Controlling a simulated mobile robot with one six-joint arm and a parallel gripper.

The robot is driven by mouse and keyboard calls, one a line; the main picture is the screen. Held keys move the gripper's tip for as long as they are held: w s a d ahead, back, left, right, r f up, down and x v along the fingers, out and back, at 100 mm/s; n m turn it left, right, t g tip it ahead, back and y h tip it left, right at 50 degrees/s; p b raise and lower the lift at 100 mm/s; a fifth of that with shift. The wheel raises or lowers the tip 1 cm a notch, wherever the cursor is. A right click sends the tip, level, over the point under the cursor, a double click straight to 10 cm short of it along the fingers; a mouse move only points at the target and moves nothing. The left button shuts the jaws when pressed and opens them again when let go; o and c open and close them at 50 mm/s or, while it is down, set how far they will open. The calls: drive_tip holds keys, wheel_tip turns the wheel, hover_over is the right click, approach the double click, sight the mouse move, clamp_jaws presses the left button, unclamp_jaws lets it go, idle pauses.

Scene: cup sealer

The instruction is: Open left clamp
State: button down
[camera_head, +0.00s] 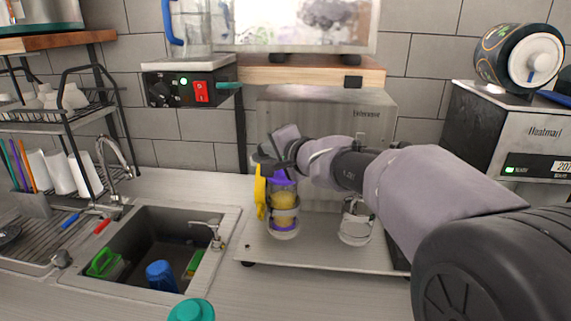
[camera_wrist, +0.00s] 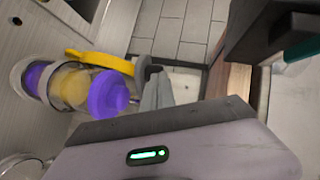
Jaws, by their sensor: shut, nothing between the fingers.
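The left clamp (camera_head: 285,212) is a pale metal ring on the sealer's base. It surrounds an upright container with yellow contents (camera_head: 284,199) and purple parts at top and bottom. A yellow lever (camera_head: 260,192) stands on the container's left side. In the wrist view, the yellow lever (camera_wrist: 98,60) curves beside the purple top (camera_wrist: 108,94) towards my fingertips. My gripper (camera_head: 268,150) is shut and empty, just above the container and the lever's upper end. My fingers also show in the wrist view (camera_wrist: 150,80); whether they touch the lever I cannot tell.
A second, empty clamp (camera_head: 356,222) stands to the right on the sealer's base plate (camera_head: 310,257). A wooden shelf (camera_head: 310,72) with a control box (camera_head: 188,82) hangs above. A sink (camera_head: 150,245) lies to the left. A teal-topped object (camera_head: 191,310) is at the front.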

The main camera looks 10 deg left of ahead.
sight(257, 157)
drive_tip(key=a, duration=0.1)
drive_tip(key=w+a, duration=0.1)
drive_tip(key=a+b, duration=0.1)
drive_tip(key=a, duration=0.1)
drive_tip(key=shift+w, duration=0.25)
drive_tip(key=shift+w+a, duration=1.25)
drive_tip(key=shift+a, duration=0.1)
drive_tip(key=shift+d, duration=0.1)
